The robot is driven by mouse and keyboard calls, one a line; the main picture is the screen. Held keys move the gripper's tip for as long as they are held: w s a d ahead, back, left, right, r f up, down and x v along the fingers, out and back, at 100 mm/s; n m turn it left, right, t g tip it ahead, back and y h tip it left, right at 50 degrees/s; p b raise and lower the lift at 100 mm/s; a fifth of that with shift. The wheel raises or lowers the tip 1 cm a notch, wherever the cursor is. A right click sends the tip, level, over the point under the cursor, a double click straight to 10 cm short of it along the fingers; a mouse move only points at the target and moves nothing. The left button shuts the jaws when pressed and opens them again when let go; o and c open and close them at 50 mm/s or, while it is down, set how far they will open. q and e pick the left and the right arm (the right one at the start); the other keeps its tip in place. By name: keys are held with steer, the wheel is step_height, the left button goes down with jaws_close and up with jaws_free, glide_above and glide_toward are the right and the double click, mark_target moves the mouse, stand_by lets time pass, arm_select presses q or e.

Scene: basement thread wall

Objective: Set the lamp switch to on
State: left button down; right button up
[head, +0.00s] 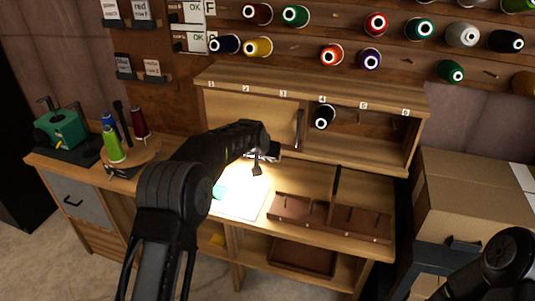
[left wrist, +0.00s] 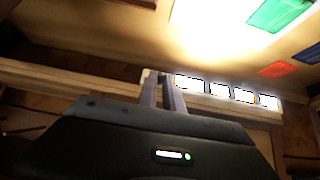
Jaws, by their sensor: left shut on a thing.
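The lamp is a pale strip with several glowing white panels (left wrist: 220,89) in the left wrist view, and it is lit. Its light falls as a bright patch on the worktop (head: 240,190) under the shelf. My left gripper (left wrist: 163,92) is shut at the left end of the strip, on what appears to be the lamp switch (left wrist: 149,76); the fingers hide most of it. In the head view the left gripper (head: 270,155) is under the shelf's front edge, and my arm covers the switch. My right gripper is out of view; only part of that arm shows at the lower right.
The shelf cabinet (head: 250,118) with numbered bays has a dark spool (head: 323,116) in it. A divided brown tray (head: 340,218) lies on the worktop at right. Cardboard boxes (head: 470,200) stand further right. Coloured spools and a green machine (head: 62,130) are at left.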

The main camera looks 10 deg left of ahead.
arm_select(q)
steer(key=c, duration=1.5)
jaws_free()
steer(key=b+v, duration=0.2)
steer(key=v, duration=0.5)
steer(key=shift+s+r, duration=0.25)
steer(key=shift+r, duration=0.05)
